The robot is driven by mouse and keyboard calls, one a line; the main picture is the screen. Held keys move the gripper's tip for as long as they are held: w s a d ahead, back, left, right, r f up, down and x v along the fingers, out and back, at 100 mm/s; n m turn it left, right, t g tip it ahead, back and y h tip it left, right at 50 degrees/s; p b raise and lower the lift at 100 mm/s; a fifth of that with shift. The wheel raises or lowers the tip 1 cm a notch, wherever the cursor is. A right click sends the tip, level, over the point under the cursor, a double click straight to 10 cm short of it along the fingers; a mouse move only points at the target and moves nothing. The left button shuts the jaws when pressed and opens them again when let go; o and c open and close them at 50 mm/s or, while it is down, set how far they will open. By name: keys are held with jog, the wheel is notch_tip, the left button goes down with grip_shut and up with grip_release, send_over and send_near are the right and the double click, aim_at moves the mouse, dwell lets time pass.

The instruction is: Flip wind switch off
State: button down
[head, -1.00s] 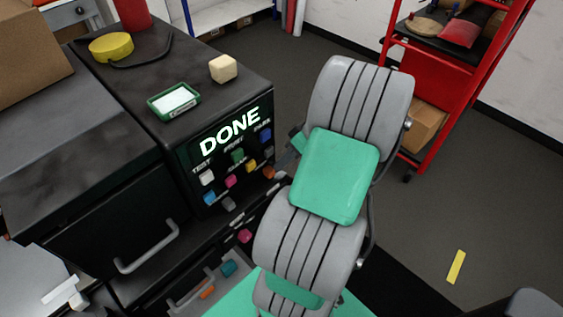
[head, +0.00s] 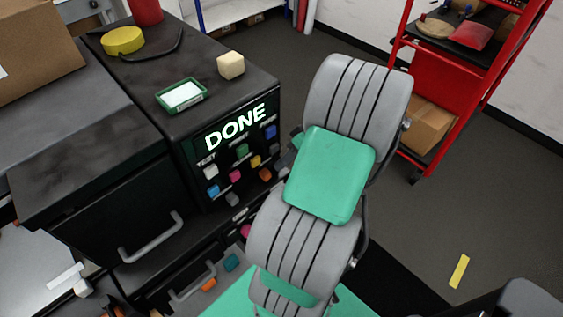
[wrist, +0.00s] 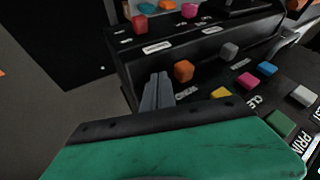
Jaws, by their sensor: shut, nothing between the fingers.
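The black machine's control panel (head: 220,190) has a lit screen (head: 235,127) reading DONE and rows of coloured switches. The orange switch (wrist: 183,70) stands beside the upside-down label WIND in the wrist view. It also shows in the head view (head: 265,174) at the panel's right edge. My gripper (wrist: 157,90) is shut and empty, with its grey fingertips just left of the orange switch and close to the WIND label. I cannot tell whether they touch the panel. In the head view, my arm hides most of the gripper.
Several other switches crowd the panel, including a yellow one (wrist: 268,68) and a grey one (wrist: 229,51). Below are drawers with handles (head: 152,238). A red shelf cart (head: 440,90) stands at the right. The floor (head: 450,200) right of my arm is mostly clear.

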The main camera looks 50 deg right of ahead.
jog(key=shift+s+d+r, duration=0.1)
jog(key=shift+d+r, duration=0.1)
jog(key=shift+d, duration=0.4)
jog(key=shift+s+d+r, duration=0.1)
jog(key=shift+d+r, duration=0.1)
jog(key=shift+d, duration=0.4)
jog(key=p+v, duration=0.1)
jog(key=v, duration=0.8)
jog(key=shift+s+a, duration=0.1)
jog(key=shift+a, duration=0.05)
